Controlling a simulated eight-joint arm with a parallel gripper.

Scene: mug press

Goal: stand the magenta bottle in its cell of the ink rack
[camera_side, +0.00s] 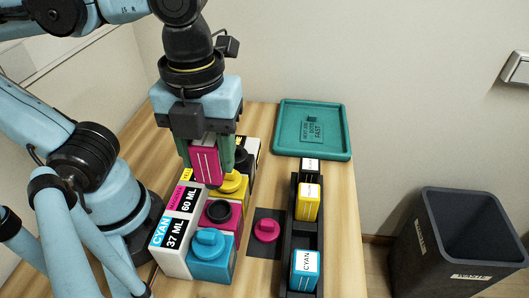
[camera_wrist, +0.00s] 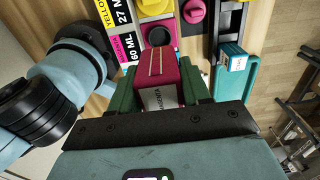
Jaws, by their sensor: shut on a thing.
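My gripper (camera_side: 210,158) is shut on the magenta bottle (camera_side: 205,167), a boxy bottle held between green fingers above the tank row. The wrist view shows the bottle (camera_wrist: 157,72) between the fingers (camera_wrist: 160,86), its white label reading MAGENTA. The dark ink rack (camera_side: 291,228) stands to the right of the tanks. It holds the cyan bottle (camera_side: 304,270) at the near end, the yellow bottle (camera_side: 307,203) farther back and a black bottle (camera_side: 311,168) at the far end. The cell between cyan and yellow looks empty.
The magenta tank (camera_side: 221,214) has an open dark port; its magenta cap (camera_side: 266,230) lies on a dark mat. Cyan (camera_side: 210,250) and yellow (camera_side: 232,182) tanks are capped. A teal tray (camera_side: 283,128) lies at the back; a grey bin (camera_side: 432,240) stands right of the table.

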